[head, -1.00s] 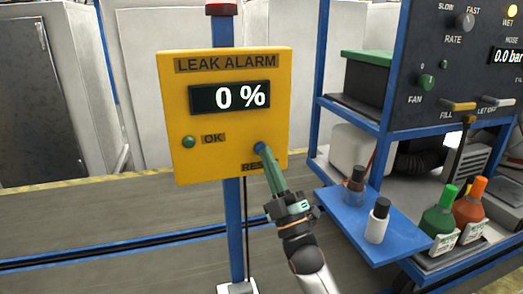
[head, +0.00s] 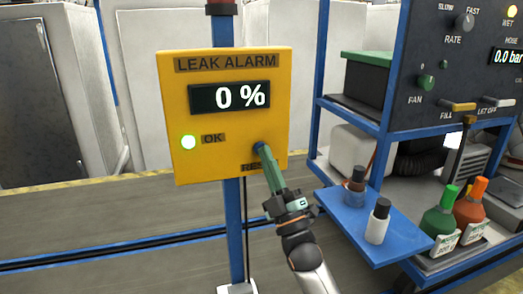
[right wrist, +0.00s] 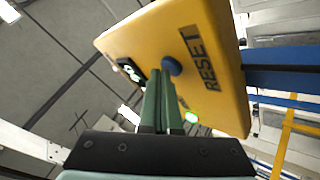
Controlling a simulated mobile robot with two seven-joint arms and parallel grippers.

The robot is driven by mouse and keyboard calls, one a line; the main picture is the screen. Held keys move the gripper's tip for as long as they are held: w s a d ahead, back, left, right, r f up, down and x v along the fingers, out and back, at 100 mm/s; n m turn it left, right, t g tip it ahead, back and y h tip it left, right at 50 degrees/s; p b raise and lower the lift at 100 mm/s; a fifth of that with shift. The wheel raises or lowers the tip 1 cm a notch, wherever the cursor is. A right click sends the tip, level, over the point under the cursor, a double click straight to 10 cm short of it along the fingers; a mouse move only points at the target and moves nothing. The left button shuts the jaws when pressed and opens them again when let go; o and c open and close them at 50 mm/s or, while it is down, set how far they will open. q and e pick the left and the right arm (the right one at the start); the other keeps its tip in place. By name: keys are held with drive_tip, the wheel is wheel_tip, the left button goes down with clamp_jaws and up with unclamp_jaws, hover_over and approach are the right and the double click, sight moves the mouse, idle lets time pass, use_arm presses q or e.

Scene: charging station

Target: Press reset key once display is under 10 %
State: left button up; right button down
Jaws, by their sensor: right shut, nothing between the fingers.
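The yellow leak alarm box (head: 225,155) hangs on a blue post. Its dark display (head: 229,97) reads 0 %. The green OK lamp (head: 188,142) at its lower left is lit. The blue reset key (head: 258,147) is at the lower right of the box, partly covered by my right gripper. My right gripper (head: 262,155) is shut with its fingertips at the key; the reset label is partly hidden behind it. In the right wrist view the shut fingers (right wrist: 162,85) reach up to the round blue key (right wrist: 172,66); whether they touch cannot be told. My left gripper is not in view.
To the right stands a blue-framed cart with a dark control panel (head: 455,60). Green and orange bottles (head: 470,203) stand farther right. The floor left of the post is clear.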

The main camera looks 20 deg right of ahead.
drive_tip(key=shift+s+p, duration=0.45)
drive_tip(key=shift+s, duration=0.35)
drive_tip(key=s+p, duration=0.2)
drive_tip(key=s, duration=0.3)
drive_tip(key=shift+d, duration=0.15)
idle(0.6)
